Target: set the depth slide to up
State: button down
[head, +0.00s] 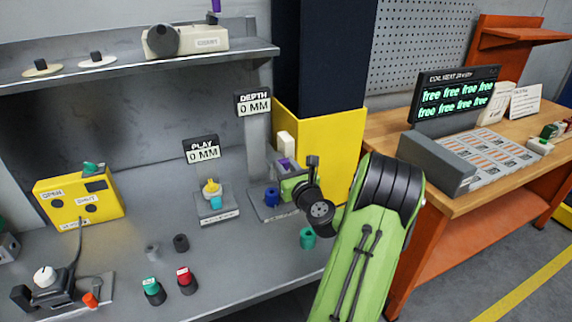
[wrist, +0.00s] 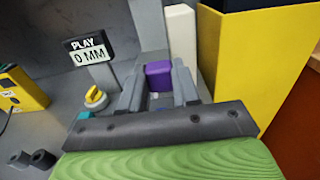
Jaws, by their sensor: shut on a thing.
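The depth station stands on the grey bench under a DEPTH sign (head: 252,103) that reads 0 MM. A purple block (wrist: 159,74), which looks like the handle of the depth slide, sits between my fingers in the wrist view. Its purple top (head: 285,162) shows in the head view, low on the station beside a white upright block (head: 286,144). My gripper (head: 288,172) is shut on the purple block. My green arm reaches in from the right and partly hides the station. The lower part of the block is hidden by my fingers.
A yellow panel (head: 335,150) stands close behind and right of the station. The PLAY sign (head: 202,149) and its yellow-knobbed station (head: 211,188) are to the left. A blue cylinder (head: 271,197) and a teal one (head: 307,238) are near my gripper. A shelf (head: 140,62) overhangs the bench.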

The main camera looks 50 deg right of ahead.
jog(key=shift+w+r, duration=0.1)
jog(key=shift+r, duration=0.3)
jog(key=c, duration=1.2)
grip_release()
jog(key=o, duration=0.4)
jog(key=shift+f, duration=0.1)
jog(key=b+v, duration=0.9)
jog(key=v, duration=0.6)
jog(key=shift+s+f+b, duration=0.2)
jog(key=shift+s+b, duration=0.15)
jog(key=shift+a, duration=0.1)
